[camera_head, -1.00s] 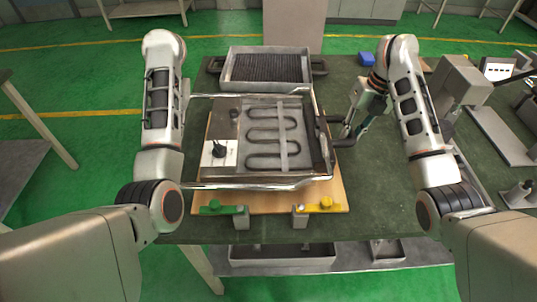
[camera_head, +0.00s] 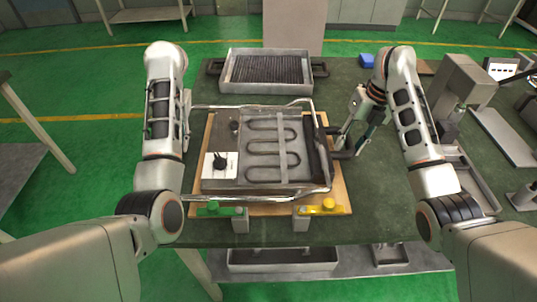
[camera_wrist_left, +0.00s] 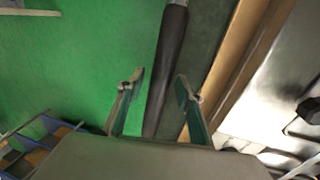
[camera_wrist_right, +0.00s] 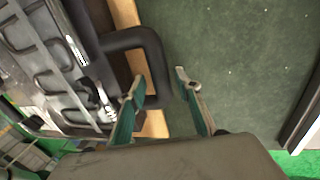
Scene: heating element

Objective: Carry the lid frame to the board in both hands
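The lid frame (camera_head: 270,199) is a shiny metal tube frame with black side handles. It lies level over the wooden board (camera_head: 340,190) and the grey plate with the serpentine heating element (camera_head: 272,160). Whether it touches the board all round, I cannot tell. My right gripper (camera_head: 352,138) is at the right black handle; in the right wrist view its fingers (camera_wrist_right: 160,88) stand apart with part of the handle (camera_wrist_right: 150,42) between them. In the left wrist view, my left gripper (camera_wrist_left: 158,92) has spread fingers either side of the left black handle (camera_wrist_left: 168,60). My left arm hides that gripper in the head view.
A green clamp (camera_head: 213,208) and a yellow clamp (camera_head: 326,206) sit at the board's front edge. A grey tray with a dark ribbed insert (camera_head: 265,69) stands behind. The green tabletop right of the board is partly clear.

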